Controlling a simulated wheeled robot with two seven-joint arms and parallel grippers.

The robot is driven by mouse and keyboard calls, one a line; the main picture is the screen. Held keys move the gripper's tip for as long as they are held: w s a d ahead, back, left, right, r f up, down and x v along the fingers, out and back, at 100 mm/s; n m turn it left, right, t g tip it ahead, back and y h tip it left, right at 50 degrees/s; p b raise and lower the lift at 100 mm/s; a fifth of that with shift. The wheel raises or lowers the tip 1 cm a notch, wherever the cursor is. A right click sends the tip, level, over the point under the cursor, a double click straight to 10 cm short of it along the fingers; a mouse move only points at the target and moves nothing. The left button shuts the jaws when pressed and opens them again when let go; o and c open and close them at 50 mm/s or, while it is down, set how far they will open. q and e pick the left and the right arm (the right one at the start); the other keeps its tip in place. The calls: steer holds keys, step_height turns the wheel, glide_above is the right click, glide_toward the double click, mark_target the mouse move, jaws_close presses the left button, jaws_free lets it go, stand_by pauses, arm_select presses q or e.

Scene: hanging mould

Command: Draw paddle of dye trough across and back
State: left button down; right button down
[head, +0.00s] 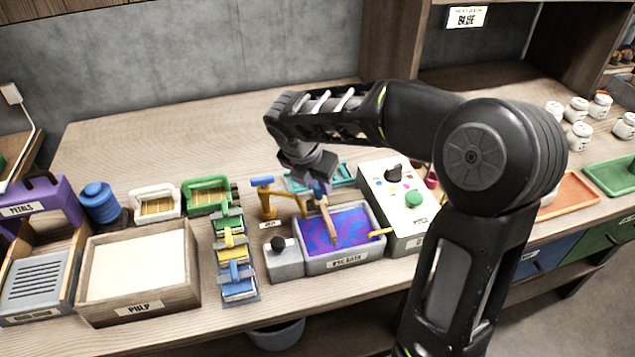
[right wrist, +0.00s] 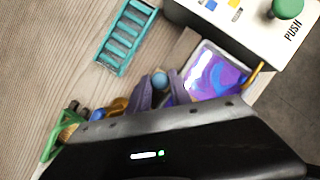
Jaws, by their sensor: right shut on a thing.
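The dye trough (head: 325,264) is a grey tray with a label on its front, filled with swirled blue and purple dye; it also shows in the right wrist view (right wrist: 212,72). The wooden paddle (head: 327,222) stands in the left part of the trough, slightly tilted, its lower end at the dye. My right gripper (head: 319,188) is above the trough's left back part, shut on the paddle's top. In the right wrist view a blue round knob (right wrist: 160,82) sits between the two fingers. The paddle's upper end is mostly hidden in the head view. My left gripper is not in view.
A grey box with a black knob (head: 278,244) and a yellow tap (head: 265,199) stand left of the trough. A white panel with a green button (head: 413,198) stands close on its right. A teal rack (head: 340,174) lies behind. The pulp box (head: 137,305) is further left.

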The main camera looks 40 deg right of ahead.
steer(key=s+d, duration=0.1)
steer(key=d, duration=0.2)
steer(key=s+d+p, duration=0.1)
steer(key=d, duration=0.2)
steer(key=s+d+p, duration=0.1)
steer(key=d, duration=0.1)
steer(key=shift+d+r, duration=0.1)
steer(key=shift+d, duration=0.3)
steer(key=c, duration=1.3)
jaws_free()
steer(key=shift+d, duration=0.1)
steer(key=shift+o, duration=0.6)
steer(key=v, duration=0.7)
steer(key=shift+a+r, duration=0.25)
steer(key=shift+r, duration=0.05)
steer(key=shift+s, duration=0.1)
